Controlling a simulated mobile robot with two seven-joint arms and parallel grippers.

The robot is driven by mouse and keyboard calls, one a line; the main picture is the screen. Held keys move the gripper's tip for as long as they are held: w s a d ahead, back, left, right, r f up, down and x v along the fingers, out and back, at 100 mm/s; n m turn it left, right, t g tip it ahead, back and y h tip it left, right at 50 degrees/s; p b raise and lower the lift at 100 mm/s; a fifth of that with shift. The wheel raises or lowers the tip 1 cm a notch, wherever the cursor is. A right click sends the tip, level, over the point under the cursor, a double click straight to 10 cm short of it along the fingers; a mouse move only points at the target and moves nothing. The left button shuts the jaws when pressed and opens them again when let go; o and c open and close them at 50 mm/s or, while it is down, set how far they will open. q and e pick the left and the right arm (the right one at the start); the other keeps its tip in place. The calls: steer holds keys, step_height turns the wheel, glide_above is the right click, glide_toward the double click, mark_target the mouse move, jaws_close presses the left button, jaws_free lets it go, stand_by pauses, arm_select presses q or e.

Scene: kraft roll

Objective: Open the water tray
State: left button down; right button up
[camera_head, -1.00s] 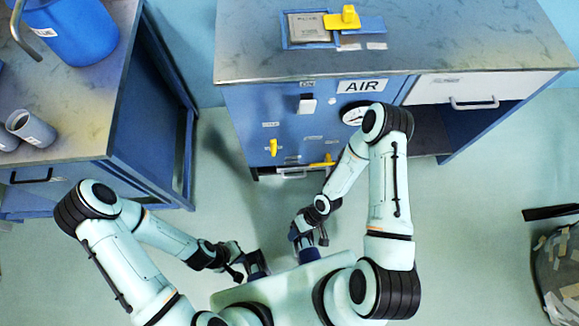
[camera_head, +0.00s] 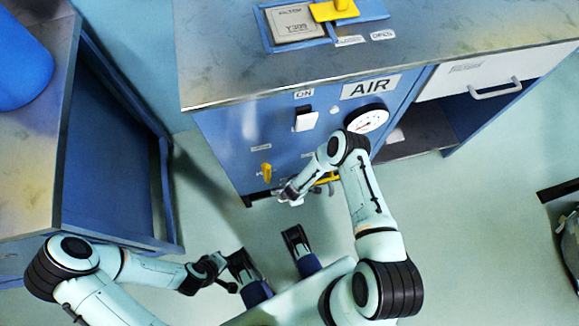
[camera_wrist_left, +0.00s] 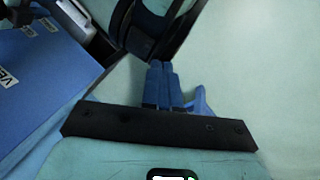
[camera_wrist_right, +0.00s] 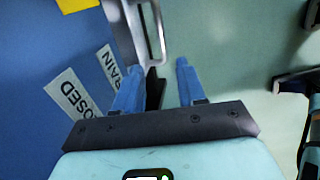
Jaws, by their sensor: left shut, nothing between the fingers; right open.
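The blue cabinet (camera_head: 230,150) with the AIR label stands ahead. In the right wrist view, a silver handle (camera_wrist_right: 158,35) sits low by the blue cabinet face, probably the water tray's. My right gripper (camera_wrist_right: 158,82) is open, its fingers pointing at the handle, with the handle just beyond the fingertips; nothing is held. In the head view my right gripper (camera_head: 287,194) is low in front of the cabinet and my arm hides most of the tray area. My left gripper (camera_wrist_left: 163,68) is shut and empty; its arm hangs back at lower left (camera_head: 222,275).
A yellow lever (camera_head: 328,179) and yellow knob (camera_head: 266,172) stick out near the right gripper. DRAIN (camera_wrist_right: 107,62) and CLOSED (camera_wrist_right: 72,95) labels are beside the handle. A gauge (camera_head: 367,119) is above. A second bench (camera_head: 110,180) stands left. Floor between is clear.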

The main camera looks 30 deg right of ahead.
steer(key=f+b, duration=0.1)
steer(key=f, duration=0.2)
steer(key=w+f+b, duration=0.1)
steer(key=f+b, duration=0.1)
steer(key=f, duration=0.2)
steer(key=f+b, duration=0.1)
steer(key=f, duration=0.2)
steer(key=shift+w+d+f+b, duration=0.15)
steer(key=shift+w+f+b, duration=0.15)
steer(key=shift+w+b, duration=0.1)
arm_select(q)
steer(key=w+a+f+y, duration=0.1)
steer(key=w+a+f, duration=0.1)
steer(key=f, duration=0.5)
steer(key=shift+w+a+n+t, duration=0.3)
steer(key=shift+a, duration=0.5)
arm_select(e)
steer(key=shift+w+f, duration=0.1)
steer(key=shift+f, duration=0.25)
arm_select(q)
steer(key=shift+f, duration=0.1)
arm_select(e)
jaws_close()
